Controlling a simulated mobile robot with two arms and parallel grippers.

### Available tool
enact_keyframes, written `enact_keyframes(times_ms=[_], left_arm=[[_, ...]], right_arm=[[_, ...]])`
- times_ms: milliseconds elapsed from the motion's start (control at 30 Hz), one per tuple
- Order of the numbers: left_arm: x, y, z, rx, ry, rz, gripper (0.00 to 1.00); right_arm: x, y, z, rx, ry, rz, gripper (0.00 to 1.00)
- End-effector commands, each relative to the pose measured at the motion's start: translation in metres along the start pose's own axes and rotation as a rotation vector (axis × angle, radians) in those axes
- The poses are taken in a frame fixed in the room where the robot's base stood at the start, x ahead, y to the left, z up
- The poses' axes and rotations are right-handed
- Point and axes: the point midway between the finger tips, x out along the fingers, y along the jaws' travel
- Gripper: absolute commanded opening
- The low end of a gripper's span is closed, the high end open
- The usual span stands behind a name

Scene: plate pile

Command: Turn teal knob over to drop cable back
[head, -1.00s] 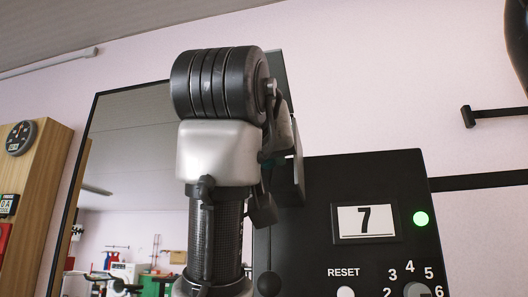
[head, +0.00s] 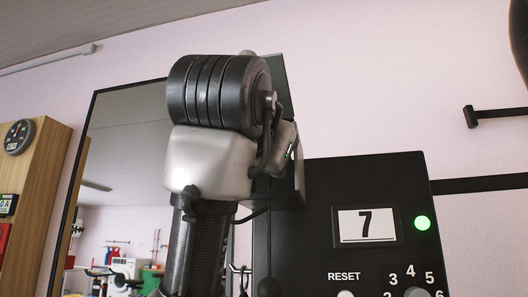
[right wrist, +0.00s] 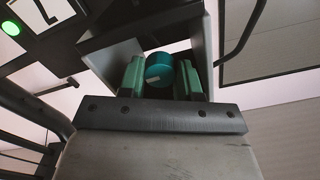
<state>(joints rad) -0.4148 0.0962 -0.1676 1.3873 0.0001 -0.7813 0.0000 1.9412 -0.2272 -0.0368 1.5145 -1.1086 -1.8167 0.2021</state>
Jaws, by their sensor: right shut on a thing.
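The teal knob (right wrist: 159,71) sits inside a grey box-like housing (right wrist: 198,34) in the right wrist view. It has a small pale mark on its face. My right gripper (right wrist: 160,75) is shut on the knob, with one green finger on each side. In the head view my right arm and wrist hide the knob and most of the gripper. A thin dark cable (head: 270,240) hangs below the housing beside the black panel, with a dark ball at its lower end. Its upper end is hidden. My left gripper is not in view.
The black panel (head: 375,175) shows a 7, a lit green lamp (head: 422,223), a RESET label and a numbered dial (head: 417,293). A black-framed mirror (head: 125,140) stands behind my arm. A black wall bar (head: 500,117) juts out at the right.

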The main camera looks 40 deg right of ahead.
Motion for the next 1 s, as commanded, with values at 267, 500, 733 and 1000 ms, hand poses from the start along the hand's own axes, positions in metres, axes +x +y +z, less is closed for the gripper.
enact_keyframes(times_ms=[267,500,733,1000], left_arm=[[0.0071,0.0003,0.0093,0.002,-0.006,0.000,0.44],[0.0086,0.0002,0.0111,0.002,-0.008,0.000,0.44],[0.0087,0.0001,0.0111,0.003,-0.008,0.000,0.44],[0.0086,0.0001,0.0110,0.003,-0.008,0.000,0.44]], right_arm=[[-0.0002,-0.0001,0.0002,0.082,-0.001,0.000,0.10],[-0.0001,0.0002,0.0005,0.095,-0.001,0.000,0.10],[-0.0002,0.0001,0.0006,0.094,-0.001,0.000,0.35],[-0.0002,0.0000,0.0003,0.093,0.000,0.000,0.44]])
